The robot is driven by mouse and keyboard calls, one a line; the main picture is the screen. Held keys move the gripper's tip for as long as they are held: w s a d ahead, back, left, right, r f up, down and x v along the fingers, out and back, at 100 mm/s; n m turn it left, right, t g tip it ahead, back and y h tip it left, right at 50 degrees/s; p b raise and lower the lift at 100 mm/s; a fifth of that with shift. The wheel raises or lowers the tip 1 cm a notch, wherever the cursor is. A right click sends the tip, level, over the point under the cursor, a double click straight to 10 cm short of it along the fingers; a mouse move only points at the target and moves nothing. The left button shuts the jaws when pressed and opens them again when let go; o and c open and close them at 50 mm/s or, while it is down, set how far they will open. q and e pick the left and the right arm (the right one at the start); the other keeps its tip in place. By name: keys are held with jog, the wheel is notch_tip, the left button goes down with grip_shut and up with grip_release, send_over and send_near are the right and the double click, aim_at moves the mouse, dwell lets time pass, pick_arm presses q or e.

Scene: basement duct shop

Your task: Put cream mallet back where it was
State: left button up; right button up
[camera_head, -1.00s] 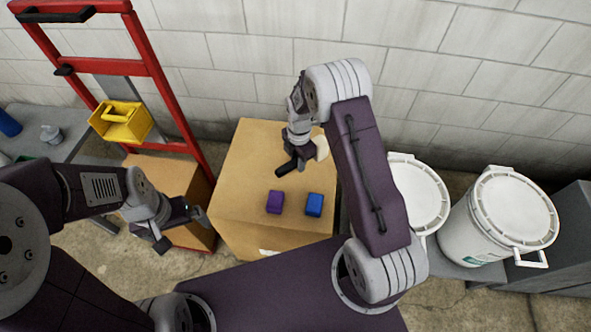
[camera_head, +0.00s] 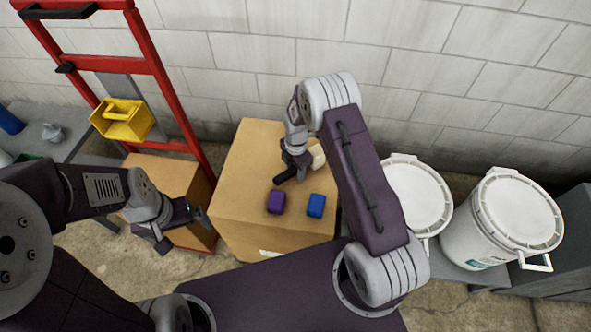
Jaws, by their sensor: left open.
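The cream mallet has a pale head (camera_head: 318,157) and a dark handle whose end sticks out to the lower left. My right gripper (camera_head: 299,168) is shut on the mallet over the top of the cardboard box (camera_head: 245,200); the gripper hides the middle of it. I cannot tell whether the mallet touches the box top. My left gripper (camera_head: 182,229) is open and empty, left of the box and apart from it.
A purple block (camera_head: 276,202) and a blue block (camera_head: 316,205) sit on the box just in front of the mallet. White buckets (camera_head: 415,195) stand to the right. A red hand truck (camera_head: 165,95) and a yellow bin (camera_head: 122,121) are at the left. The box top's left side is clear.

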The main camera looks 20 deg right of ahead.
jog(key=shift+r, duration=0.1)
notch_tip(320, 180, up, 12)
jog(key=p, duration=0.2)
jog(key=s+d+r+m+t, duration=0.1)
jog(key=s+r+m, duration=0.2)
jog(key=s+m, duration=0.75)
jog(key=s+d+r+m, duration=0.1)
jog(key=s+r+m, duration=0.3)
jog(key=s+m, duration=0.65)
notch_tip(320, 180, up, 10)
jog(key=w+m+p, duration=0.1)
jog(key=w+p, duration=0.1)
jog(key=p, duration=0.8)
jog(key=shift+f, duration=0.1)
